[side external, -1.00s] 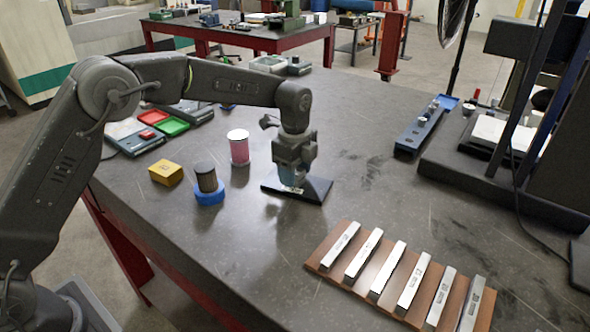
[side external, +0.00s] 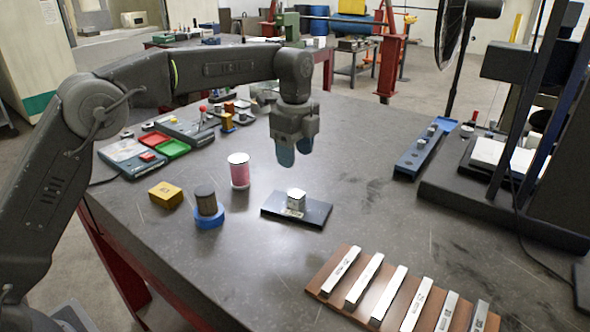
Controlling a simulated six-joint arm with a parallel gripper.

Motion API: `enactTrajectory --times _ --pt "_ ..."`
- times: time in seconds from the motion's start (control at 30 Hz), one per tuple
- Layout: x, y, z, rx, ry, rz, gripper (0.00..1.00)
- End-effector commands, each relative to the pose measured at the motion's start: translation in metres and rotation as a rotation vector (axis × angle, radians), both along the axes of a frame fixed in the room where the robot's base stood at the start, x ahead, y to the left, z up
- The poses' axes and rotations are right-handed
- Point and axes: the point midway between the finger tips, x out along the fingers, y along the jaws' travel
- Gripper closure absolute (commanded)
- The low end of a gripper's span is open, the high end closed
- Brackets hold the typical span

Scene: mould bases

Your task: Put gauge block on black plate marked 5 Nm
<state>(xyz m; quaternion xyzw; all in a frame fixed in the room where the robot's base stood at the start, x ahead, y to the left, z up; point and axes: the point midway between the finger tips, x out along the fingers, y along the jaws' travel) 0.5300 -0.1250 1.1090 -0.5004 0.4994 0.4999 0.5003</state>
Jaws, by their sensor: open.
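The gauge block (side external: 296,199), a small shiny silver block, sits upright on the black plate (side external: 274,209), near its middle. The plate lies flat on the dark table. A small light label shows on the plate in front of the block, too small to read. My gripper (side external: 294,158) is open and empty, pointing down above the block and apart from it. Its blue-grey fingertips show clear space below them.
A wooden rack with several silver bars (side external: 405,295) lies at the front right. A pink cylinder (side external: 239,170), a yellow block (side external: 166,195) and a dark cylinder on a blue base (side external: 209,218) stand left of the plate. A blue rail (side external: 418,153) lies at the right.

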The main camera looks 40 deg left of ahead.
Motion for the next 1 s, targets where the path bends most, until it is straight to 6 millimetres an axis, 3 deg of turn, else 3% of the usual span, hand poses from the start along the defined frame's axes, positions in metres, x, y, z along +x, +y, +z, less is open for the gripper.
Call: enactTrajectory --times 0.33,0.47,0.57,0.73,0.87,1.0 --pt "-0.001 0.000 0.013 0.000 0.000 0.005 0.43" --pt "-0.014 0.006 0.028 -0.005 -0.026 0.078 0.43" --pt "-0.037 0.016 0.049 -0.016 -0.069 0.206 0.43" --pt "-0.098 0.035 0.079 -0.057 -0.155 0.503 0.43" --pt "-0.149 0.049 0.087 -0.104 -0.218 0.730 0.43" --pt "-0.206 0.060 0.082 -0.170 -0.280 0.973 0.43"
